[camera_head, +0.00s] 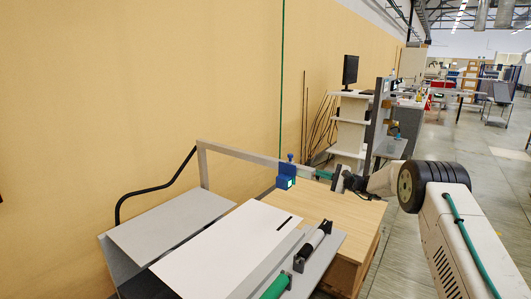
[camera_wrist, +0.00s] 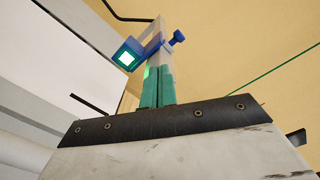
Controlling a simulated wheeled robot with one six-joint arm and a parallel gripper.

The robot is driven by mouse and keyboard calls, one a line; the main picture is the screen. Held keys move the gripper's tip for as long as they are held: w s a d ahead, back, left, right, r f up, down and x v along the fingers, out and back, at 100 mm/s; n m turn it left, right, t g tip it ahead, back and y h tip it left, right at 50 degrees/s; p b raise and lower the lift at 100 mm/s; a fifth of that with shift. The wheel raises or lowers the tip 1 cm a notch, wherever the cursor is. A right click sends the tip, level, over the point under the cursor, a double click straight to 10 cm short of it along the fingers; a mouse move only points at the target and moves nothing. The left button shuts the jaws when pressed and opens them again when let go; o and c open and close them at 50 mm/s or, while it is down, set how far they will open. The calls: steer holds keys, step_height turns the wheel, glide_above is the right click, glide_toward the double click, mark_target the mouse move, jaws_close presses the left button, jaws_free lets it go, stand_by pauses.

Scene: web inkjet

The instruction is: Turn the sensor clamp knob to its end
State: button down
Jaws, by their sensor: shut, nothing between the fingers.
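The blue sensor clamp (camera_head: 286,178) sits on a grey rail arm above the white sheet, with a pale lit face on its front. Its small blue knob (camera_head: 290,158) stands up on top. In the wrist view the clamp (camera_wrist: 150,46) lies beyond my fingertips; its lit face glows green at the left and the knob (camera_wrist: 177,37) sticks out at the right. My gripper (camera_head: 317,173) is just right of the clamp, its teal fingers together and empty. In the wrist view my gripper (camera_wrist: 158,68) is shut, apart from the knob. Whether a fingertip touches the clamp body cannot be told.
The grey rail arm (camera_head: 237,153) runs from a post to the clamp. A black cable (camera_head: 150,189) hangs left. A tan wall stands behind.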

steer(key=shift+w+d+r, duration=0.15)
steer(key=shift+w+r, duration=0.05)
stand_by(0.4)
steer(key=shift+r, duration=0.1)
steer(key=v, duration=0.6)
steer(key=shift+s+r, duration=0.2)
stand_by(0.3)
